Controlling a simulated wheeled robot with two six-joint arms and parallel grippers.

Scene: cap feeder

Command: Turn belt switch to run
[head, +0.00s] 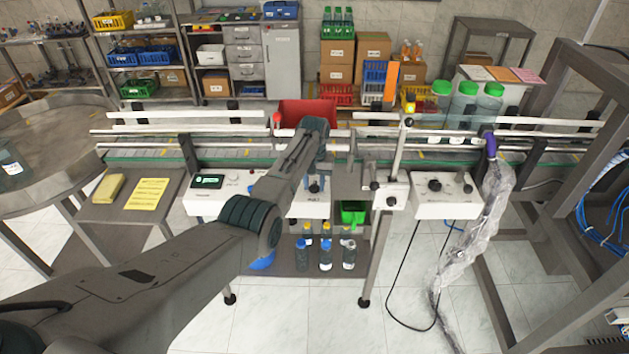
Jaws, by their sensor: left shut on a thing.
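My left arm reaches in from the lower left, and its wrist bends down over the middle white control box (322,207) at the front of the conveyor. My left gripper (314,181) is at the dark knob (314,188) on that box and appears shut on it. The gripper and wrist cover most of the knob, so I cannot tell which way it points. The label under it is too small to read. My right gripper is not in view.
The conveyor (230,156) runs across behind the boxes. Other control boxes stand left (205,200) and right (446,205). A red bin (300,110) sits behind the wrist. Bottles (326,254) and a green bin (353,212) are on the shelf below. Capped jars (463,105) stand at the right.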

